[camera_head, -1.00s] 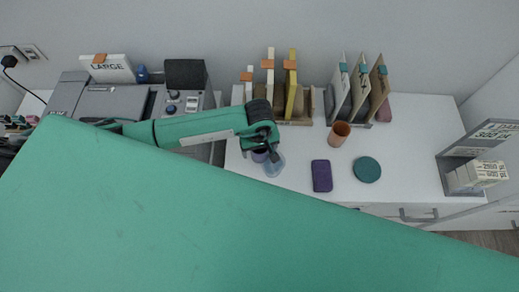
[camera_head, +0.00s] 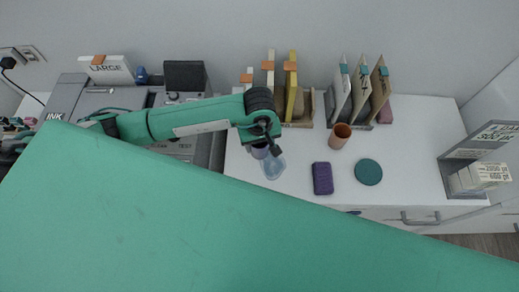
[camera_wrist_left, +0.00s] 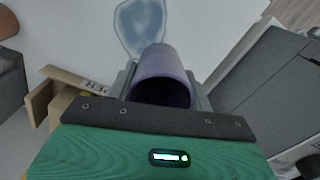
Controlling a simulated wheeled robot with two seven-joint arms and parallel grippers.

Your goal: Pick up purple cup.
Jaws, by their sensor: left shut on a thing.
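The purple cup (camera_wrist_left: 160,68) sits between the two fingers of my left gripper (camera_wrist_left: 162,82) in the left wrist view, its dark open mouth toward the camera. The gripper is shut on it. I cannot tell whether the cup touches the desk. My right gripper is not in view.
An orange cup (camera_head: 339,136), a purple box (camera_head: 322,178) and a teal round coaster (camera_head: 368,172) stand right of the gripper on the white desk (camera_head: 415,150). File holders (camera_head: 362,92) and books (camera_head: 290,87) line the back. A grey printer (camera_head: 180,110) is at left.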

